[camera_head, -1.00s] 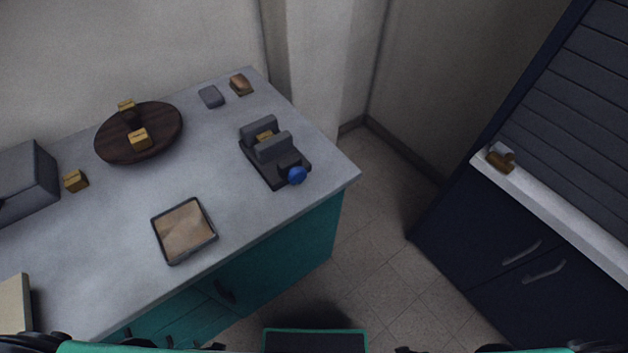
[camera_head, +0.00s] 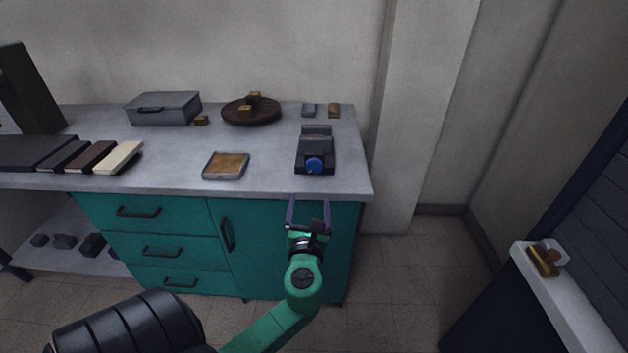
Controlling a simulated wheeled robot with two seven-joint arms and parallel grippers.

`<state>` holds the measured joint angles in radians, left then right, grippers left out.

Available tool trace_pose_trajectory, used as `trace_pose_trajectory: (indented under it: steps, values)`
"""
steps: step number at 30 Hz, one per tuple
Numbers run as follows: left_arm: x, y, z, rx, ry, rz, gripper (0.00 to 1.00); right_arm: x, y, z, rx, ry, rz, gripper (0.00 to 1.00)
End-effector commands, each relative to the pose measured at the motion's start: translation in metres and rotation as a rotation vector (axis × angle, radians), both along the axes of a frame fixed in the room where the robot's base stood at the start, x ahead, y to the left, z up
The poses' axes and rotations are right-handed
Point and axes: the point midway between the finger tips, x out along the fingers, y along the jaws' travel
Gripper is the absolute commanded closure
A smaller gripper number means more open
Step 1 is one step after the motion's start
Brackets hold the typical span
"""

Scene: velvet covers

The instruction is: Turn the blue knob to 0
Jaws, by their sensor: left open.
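The blue knob (camera_head: 314,165) is on the front end of a dark grey clamp-like device (camera_head: 327,150) near the right end of the grey worktop. The knob faces me; I cannot read any mark or number on it. My left gripper (camera_head: 309,205) is open and empty. Its two fingers point toward the worktop, just in front of the front edge and below the knob in the picture, apart from it. My right gripper is not in view.
On the worktop (camera_head: 275,180) are a small tray (camera_head: 226,165), a round wooden board (camera_head: 250,112) with blocks, a grey case (camera_head: 163,108) and flat panels (camera_head: 92,158). Teal drawers (camera_head: 150,212) stand below. A dark cabinet with a white ledge (camera_head: 560,290) is at right.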

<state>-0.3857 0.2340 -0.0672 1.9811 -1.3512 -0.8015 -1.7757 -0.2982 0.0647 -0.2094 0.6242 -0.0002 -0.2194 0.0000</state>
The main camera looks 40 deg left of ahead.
Motion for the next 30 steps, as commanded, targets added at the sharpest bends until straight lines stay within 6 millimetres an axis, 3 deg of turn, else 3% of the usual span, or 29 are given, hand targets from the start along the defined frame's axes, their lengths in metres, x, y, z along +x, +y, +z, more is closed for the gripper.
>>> trace_pose_trajectory:
  steps: [5, 18, 22, 29, 30]
  values:
    - [0.015, 0.012, 0.012, 0.038, -0.005, 0.005, 0.11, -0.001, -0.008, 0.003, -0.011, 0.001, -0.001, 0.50]
    - [0.103, 0.078, 0.008, 0.032, -0.004, 0.004, 0.11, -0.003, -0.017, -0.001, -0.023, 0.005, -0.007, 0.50]
    - [0.113, 0.086, 0.009, 0.030, -0.003, 0.002, 0.11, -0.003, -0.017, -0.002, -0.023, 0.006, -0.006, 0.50]
    - [0.115, 0.087, 0.008, 0.029, -0.002, 0.002, 0.11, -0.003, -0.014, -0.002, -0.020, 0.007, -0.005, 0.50]
    - [0.115, 0.087, 0.008, 0.029, -0.002, 0.002, 0.15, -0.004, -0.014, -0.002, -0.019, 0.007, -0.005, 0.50]
